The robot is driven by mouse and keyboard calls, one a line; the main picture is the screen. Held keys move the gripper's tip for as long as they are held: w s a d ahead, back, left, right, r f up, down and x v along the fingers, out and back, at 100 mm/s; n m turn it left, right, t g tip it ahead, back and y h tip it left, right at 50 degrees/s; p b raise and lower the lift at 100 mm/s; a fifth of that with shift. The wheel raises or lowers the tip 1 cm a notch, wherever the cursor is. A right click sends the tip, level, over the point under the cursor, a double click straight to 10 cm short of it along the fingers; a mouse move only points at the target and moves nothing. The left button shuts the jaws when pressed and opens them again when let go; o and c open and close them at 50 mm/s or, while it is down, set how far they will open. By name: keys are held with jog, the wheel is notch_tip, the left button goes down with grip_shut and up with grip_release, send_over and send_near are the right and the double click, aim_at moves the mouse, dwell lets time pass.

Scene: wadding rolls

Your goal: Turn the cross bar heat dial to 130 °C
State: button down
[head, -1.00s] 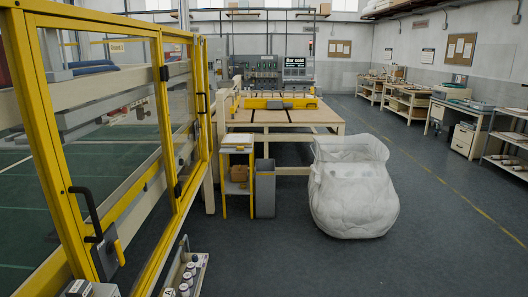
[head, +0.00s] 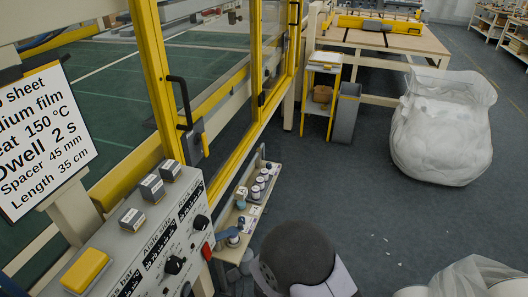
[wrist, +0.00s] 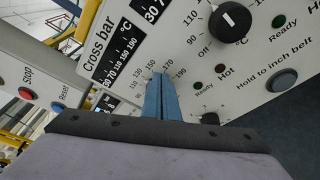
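The cross bar heat dial is on the pale control panel, below the "Cross bar" label (wrist: 97,50) in the wrist view. Its printed scale (wrist: 150,66) shows numbers from about 90 to 190 around my fingertips. The knob is hidden behind my fingers, so its setting cannot be read. My gripper (wrist: 160,80) has two blue fingers close together, with only a thin line between them. I cannot tell whether they touch the knob. In the head view the panel (head: 150,232) is at lower left, and the gripper's fingers are not visible.
Another dial (wrist: 230,18) lies above, and a further knob (wrist: 208,118) lies to the right of my fingers. A job sheet (head: 42,140) reads heat 150 °C. A shelf (head: 240,215) with spools stands beside the panel. A clear bag (head: 440,130) sits on open floor.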

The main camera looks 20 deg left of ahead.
jog(key=shift+s+f+b, duration=0.15)
jog(key=shift+f+b, duration=0.2)
jog(key=shift+b, duration=0.35)
jog(key=shift+w+r, duration=0.3)
jog(key=shift+w, duration=0.1)
jog(key=shift+w+d, duration=0.1)
jog(key=shift+d, duration=0.05)
jog(key=v, duration=0.2)
jog(key=b+v, duration=0.1)
jog(key=s+b+v, duration=0.1)
jog(key=v, duration=0.1)
jog(key=shift+d+f, duration=0.2)
jog(key=shift+d, duration=0.2)
